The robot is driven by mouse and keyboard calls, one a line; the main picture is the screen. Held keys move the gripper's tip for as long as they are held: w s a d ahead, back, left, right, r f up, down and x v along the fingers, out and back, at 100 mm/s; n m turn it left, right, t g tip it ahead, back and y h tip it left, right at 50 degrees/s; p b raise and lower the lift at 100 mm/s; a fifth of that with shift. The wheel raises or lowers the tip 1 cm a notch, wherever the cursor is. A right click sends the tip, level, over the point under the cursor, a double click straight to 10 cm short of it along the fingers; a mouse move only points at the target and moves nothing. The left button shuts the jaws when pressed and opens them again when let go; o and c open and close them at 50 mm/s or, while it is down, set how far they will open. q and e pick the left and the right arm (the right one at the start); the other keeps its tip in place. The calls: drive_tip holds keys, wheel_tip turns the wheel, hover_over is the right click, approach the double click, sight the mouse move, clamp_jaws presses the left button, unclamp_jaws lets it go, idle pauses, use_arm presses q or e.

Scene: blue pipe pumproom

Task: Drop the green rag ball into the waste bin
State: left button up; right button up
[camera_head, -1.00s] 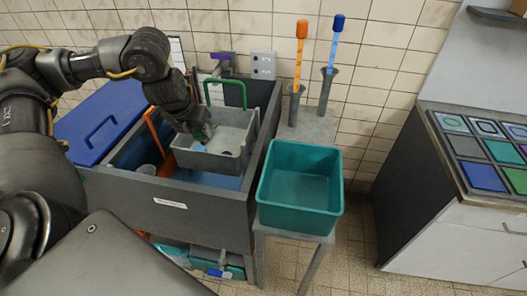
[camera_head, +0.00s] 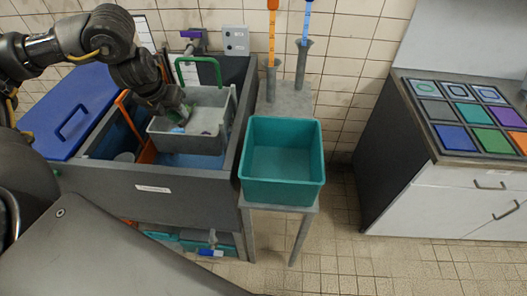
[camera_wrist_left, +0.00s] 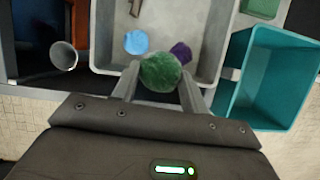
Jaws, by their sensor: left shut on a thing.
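My left gripper (camera_head: 178,112) is over the grey carrier with the green handle. It is shut on the green rag ball (camera_wrist_left: 161,72), which sits between its two fingertips in the left wrist view. In the head view the ball is mostly hidden by the gripper. A teal open bin (camera_head: 282,190) stands on a small grey stand to the right of the carrier; its inside looks empty. It also shows at the right of the left wrist view (camera_wrist_left: 236,112). I cannot tell whether this is the waste bin. My right gripper is not in view.
The grey carrier (camera_head: 172,143) sits in a dark trough and holds a blue ball (camera_wrist_left: 136,42) and a purple ball (camera_wrist_left: 180,52). A blue lid (camera_head: 75,115) lies at left. Two upright holders with orange and blue handles stand behind the teal bin. A cabinet (camera_head: 440,195) is at right.

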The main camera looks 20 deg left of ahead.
use_arm(q)
drive_tip(key=shift+w+d+n+y, duration=0.2)
drive_tip(key=shift+d+n+y, duration=0.1)
drive_tip(key=shift+d+n, duration=0.4)
drive_tip(key=s+d+r+n+g+h, duration=0.1)
drive_tip(key=d+n+g, duration=0.7)
drive_tip(key=d+n, duration=1.4)
drive_tip(key=s+r+n, duration=0.1)
drive_tip(key=n, duration=0.8)
drive_tip(key=shift+d+g+h, duration=0.35)
drive_tip(key=shift+g+h, duration=0.05)
